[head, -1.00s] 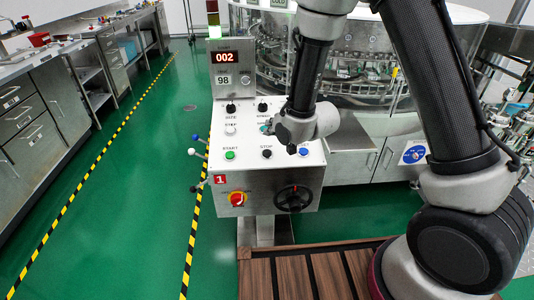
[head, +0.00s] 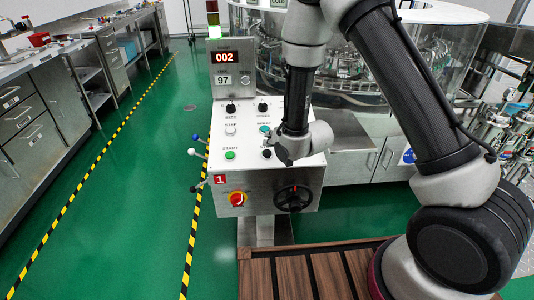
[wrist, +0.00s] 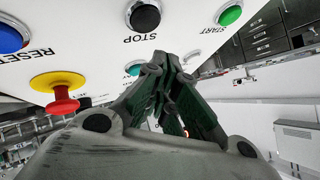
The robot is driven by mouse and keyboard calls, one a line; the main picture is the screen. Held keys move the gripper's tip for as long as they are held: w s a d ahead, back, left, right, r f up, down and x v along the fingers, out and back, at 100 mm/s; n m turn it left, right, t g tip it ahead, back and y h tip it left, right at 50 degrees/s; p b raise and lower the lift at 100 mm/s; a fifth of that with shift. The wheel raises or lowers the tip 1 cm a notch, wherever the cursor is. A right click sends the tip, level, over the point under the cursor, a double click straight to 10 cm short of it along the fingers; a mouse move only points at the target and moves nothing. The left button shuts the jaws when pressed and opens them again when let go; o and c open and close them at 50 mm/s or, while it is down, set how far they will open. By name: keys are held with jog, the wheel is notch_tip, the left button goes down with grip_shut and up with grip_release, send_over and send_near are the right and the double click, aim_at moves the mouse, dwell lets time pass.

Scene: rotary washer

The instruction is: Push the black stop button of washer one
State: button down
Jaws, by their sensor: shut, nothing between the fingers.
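The control panel of washer one (head: 262,175) carries a red "1" label (head: 220,180). Its black stop button (head: 267,153) shows just left of my gripper (head: 287,161) in the head view. In the wrist view the stop button (wrist: 144,16) sits at the top, with its STOP label upside down. My gripper (wrist: 168,58) is shut and empty, its fingertips below the button and label in the picture. The fingertips appear apart from the button; the exact gap to the panel cannot be told.
The green start button (head: 230,155) is left of stop; it also shows in the wrist view (wrist: 230,15). A blue reset button (wrist: 10,38) and a red knob on yellow (wrist: 60,92) are on the other side. A black handwheel (head: 293,198) is on the panel's front.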

aim_at(269, 153)
jog(key=shift+w+f, duration=0.15)
jog(key=shift+f, duration=0.45)
jog(key=shift+w+f, duration=0.15)
jog(key=shift+f, duration=0.4)
dwell(0.6)
jog(key=shift+w+f, duration=0.1)
jog(key=shift+f, duration=0.3)
jog(key=shift+w+f, duration=0.1)
jog(key=shift+f, duration=0.3)
dwell(0.5)
jog(key=shift+r, duration=0.1)
jog(key=shift+s+r, duration=0.25)
jog(key=shift+r, duration=0.45)
jog(key=shift+r, duration=0.1)
jog(key=r, duration=0.2)
jog(key=s+r, duration=0.1)
jog(key=r, duration=0.1)
jog(key=shift+s+r, duration=0.15)
jog(key=shift+r, duration=0.2)
